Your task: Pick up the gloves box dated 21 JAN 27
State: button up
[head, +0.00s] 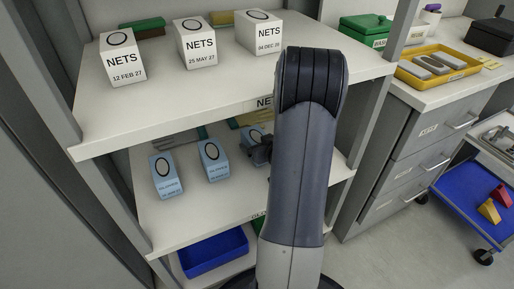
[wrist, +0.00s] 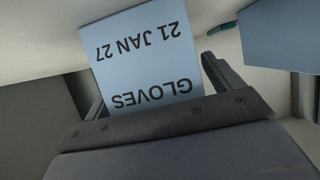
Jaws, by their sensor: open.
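The gloves box (wrist: 143,60), light blue with "GLOVES 21 JAN 27" upside down, fills the middle of the wrist view. My gripper (wrist: 153,82) is open, with one dark finger on each side of this box; I cannot tell whether either touches it. In the head view my gripper (head: 262,153) is at the rightmost light blue box (head: 251,136) on the lower shelf (head: 205,210), partly hidden by my arm. Two more light blue boxes stand to its left, a middle one (head: 213,160) and a left one (head: 166,176); their dates are too small to read.
Another blue box (wrist: 282,35) is close at the right in the wrist view. The upper shelf (head: 190,105) with white NETS boxes (head: 195,45) overhangs the lower one. A blue bin (head: 212,252) is below. Drawers (head: 420,150) stand to the right.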

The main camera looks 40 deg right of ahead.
jog(key=shift+c, duration=0.5)
jog(key=c, duration=1)
